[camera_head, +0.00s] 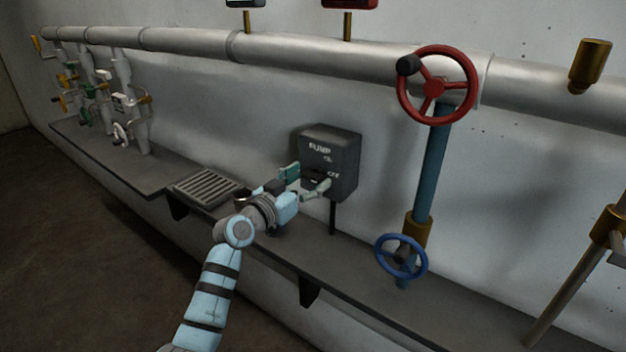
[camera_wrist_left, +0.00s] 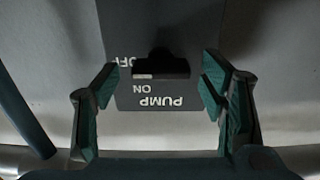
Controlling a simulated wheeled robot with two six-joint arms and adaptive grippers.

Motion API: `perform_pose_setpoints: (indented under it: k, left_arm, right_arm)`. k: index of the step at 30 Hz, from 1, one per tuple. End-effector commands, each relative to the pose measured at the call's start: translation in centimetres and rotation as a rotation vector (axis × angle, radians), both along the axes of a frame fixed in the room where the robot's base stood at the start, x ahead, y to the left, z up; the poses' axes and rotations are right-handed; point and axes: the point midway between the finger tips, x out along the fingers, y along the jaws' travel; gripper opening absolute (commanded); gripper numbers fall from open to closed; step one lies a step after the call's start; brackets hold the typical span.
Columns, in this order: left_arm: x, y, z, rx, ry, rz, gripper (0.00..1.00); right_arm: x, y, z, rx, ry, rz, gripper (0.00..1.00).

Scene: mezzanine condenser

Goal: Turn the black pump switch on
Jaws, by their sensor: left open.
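The dark grey pump box (camera_head: 345,150) is mounted at the wall above the ledge, marked PUMP, ON and OFF. Its black switch (camera_wrist_left: 162,65) is a short bar on the front face. The bar sits level with the OFF mark; ON is nearer the PUMP lettering. The lettering looks upside down in the left wrist view. My left gripper (camera_head: 307,180) is open in front of the box. In the left wrist view its teal fingers (camera_wrist_left: 160,82) stand on either side of the switch, with gaps on both sides. Contact is not visible. My right gripper is not in view.
A red handwheel (camera_head: 434,88) and a blue handwheel (camera_head: 401,257) are right of the box. A large pipe (camera_head: 290,48) runs above. The grey ledge (camera_head: 345,270) lies below, with a drain grate (camera_head: 205,187). Several small valves stand far left.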

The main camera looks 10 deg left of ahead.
Motion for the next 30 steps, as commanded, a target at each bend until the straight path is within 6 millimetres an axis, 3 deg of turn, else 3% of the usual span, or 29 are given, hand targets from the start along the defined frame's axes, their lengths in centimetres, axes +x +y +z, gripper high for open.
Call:
perform_pose_setpoints:
  k: [5, 13, 22, 30]
  left_arm:
    - [1.8, -0.6, -0.1, 0.001, 0.000, 0.002, 0.65]
    - [2.1, -0.7, -0.1, 0.001, 0.001, 0.002, 0.65]
    - [2.0, -0.7, -0.1, 0.002, 0.001, 0.002, 0.19]
    - [2.0, -0.7, -0.1, -0.014, 0.008, 0.002, 0.17]
  right_arm:
    - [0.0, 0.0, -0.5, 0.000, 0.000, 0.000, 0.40]
    - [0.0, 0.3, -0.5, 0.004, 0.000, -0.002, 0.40]
    - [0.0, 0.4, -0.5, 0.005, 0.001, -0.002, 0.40]
    - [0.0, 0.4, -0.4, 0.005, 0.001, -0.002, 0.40]
